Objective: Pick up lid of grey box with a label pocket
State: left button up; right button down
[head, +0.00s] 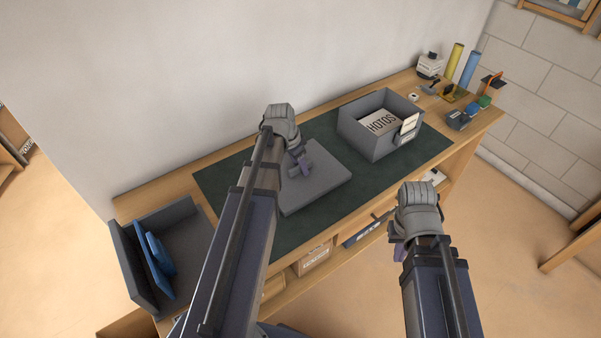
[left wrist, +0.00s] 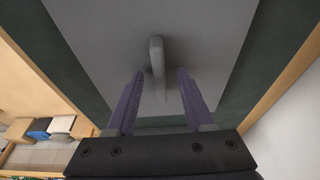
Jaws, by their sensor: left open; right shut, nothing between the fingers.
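The grey lid (head: 328,188) lies flat on the dark green mat, apart from its box. Its upright bar handle shows in the left wrist view (left wrist: 157,58). My left gripper (head: 302,164) is over the lid, open, with its fingers (left wrist: 160,76) on either side of the handle and a gap on each side. The open grey box (head: 362,141) with a label pocket (head: 408,129) stands to the right on the mat; a card reading "HOTOS" is inside. My right gripper (head: 399,243) is shut and empty in front of the bench edge.
The dark green mat (head: 237,176) covers the middle of the wooden bench. A grey open bin (head: 186,232) with blue items stands at the left end. A white container (head: 429,66), yellow and blue rolls and small items stand at the right end. Shelves below hold boxes (head: 314,259).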

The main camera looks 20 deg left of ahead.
pick_arm(q)
grip_shut()
dwell(0.3)
jog(key=shift+r, duration=0.1)
dwell(0.4)
notch_tip(320, 180, up, 10)
jog(key=p, duration=1)
jog(key=shift+r+p, duration=0.2)
jog(key=shift+p, duration=0.1)
jog(key=shift+f, duration=0.1)
